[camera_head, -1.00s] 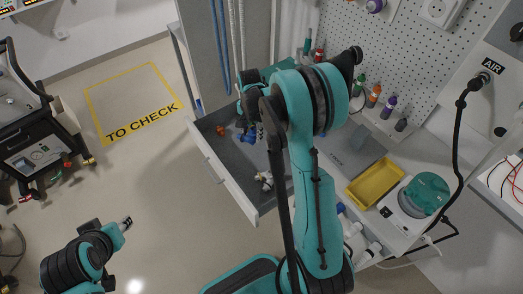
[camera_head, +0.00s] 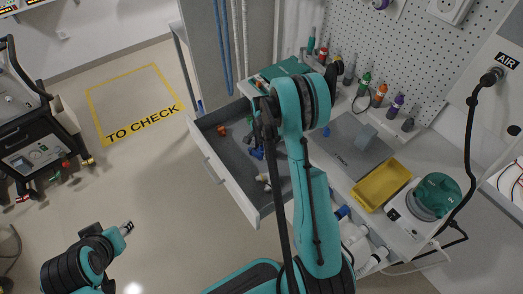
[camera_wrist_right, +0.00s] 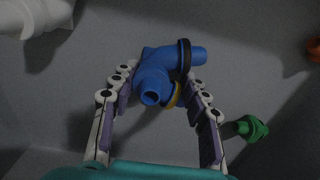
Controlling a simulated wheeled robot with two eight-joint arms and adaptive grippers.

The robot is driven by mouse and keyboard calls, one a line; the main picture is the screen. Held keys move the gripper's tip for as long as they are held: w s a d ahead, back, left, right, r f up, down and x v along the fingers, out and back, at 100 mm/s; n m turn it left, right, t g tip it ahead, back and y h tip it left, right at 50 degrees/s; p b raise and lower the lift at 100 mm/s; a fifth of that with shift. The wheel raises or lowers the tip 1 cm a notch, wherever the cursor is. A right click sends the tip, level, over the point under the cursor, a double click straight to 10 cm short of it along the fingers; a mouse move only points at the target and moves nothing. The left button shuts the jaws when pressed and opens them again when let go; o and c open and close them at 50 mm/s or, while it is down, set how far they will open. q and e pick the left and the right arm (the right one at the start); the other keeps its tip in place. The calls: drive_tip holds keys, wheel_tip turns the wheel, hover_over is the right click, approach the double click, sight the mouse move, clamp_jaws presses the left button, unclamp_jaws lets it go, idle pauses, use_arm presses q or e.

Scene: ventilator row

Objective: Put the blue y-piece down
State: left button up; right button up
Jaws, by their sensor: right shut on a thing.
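The blue y-piece (camera_wrist_right: 160,76), with a dark ring and a yellowish ring, sits between the fingers of my right gripper (camera_wrist_right: 158,82) in the right wrist view. The gripper is shut on it. In the head view the blue y-piece (camera_head: 256,154) shows low over the grey floor of the open drawer (camera_head: 236,184); I cannot tell whether it touches the floor. My right arm hides most of the right gripper there. My left gripper (camera_head: 127,227) is over the bare floor at the lower left, empty; its finger gap is too small to judge.
In the drawer lie an orange piece (camera_head: 222,130), a green fitting (camera_wrist_right: 250,128) close to the right finger, and a white piece (camera_wrist_right: 36,16). Right of the drawer, the worktop carries a yellow tray (camera_head: 382,186), a teal-topped device (camera_head: 434,195) and several small bottles.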

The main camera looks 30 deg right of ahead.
drive_tip(key=shift+r, duration=0.1)
drive_tip(key=o, duration=1.4)
